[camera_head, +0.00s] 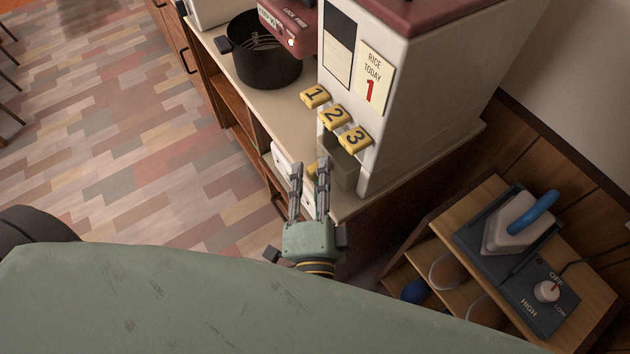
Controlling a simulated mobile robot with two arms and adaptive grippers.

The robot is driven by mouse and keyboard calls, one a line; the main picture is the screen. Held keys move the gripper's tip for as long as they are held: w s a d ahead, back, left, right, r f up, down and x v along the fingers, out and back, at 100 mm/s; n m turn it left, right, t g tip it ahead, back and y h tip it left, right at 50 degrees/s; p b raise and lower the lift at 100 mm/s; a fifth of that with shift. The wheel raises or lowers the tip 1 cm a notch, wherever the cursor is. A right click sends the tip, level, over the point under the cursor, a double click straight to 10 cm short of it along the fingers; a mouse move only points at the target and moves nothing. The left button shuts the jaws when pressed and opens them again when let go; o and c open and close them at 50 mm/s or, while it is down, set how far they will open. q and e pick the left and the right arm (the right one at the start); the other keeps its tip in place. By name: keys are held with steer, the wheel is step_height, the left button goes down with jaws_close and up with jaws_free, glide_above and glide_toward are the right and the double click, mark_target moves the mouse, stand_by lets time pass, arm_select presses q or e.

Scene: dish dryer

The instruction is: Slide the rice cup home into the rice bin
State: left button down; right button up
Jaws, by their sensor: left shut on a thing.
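The rice bin (425,95) is a tall white dispenser with a dark red top and yellow buttons 1, 2 and 3. It stands on the counter. Below the buttons is an opening with a grey, see-through wall. The rice cup (282,160) shows as a white front panel in front of that opening, apart from the bin's face. My left gripper (309,164) reaches up to it, its fingers shut on the cup around a small yellowish part. The fingers hide much of the cup, so how far it sits in the bin is unclear. My right gripper is not in view.
Open floor lies left.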

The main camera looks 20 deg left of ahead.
arm_select(q)
steer(key=shift+w, duration=0.1)
stand_by(0.4)
steer(key=shift+w+d, duration=0.7)
steer(key=shift+w, duration=0.15)
stand_by(0.4)
steer(key=c, duration=1.4)
jaws_free()
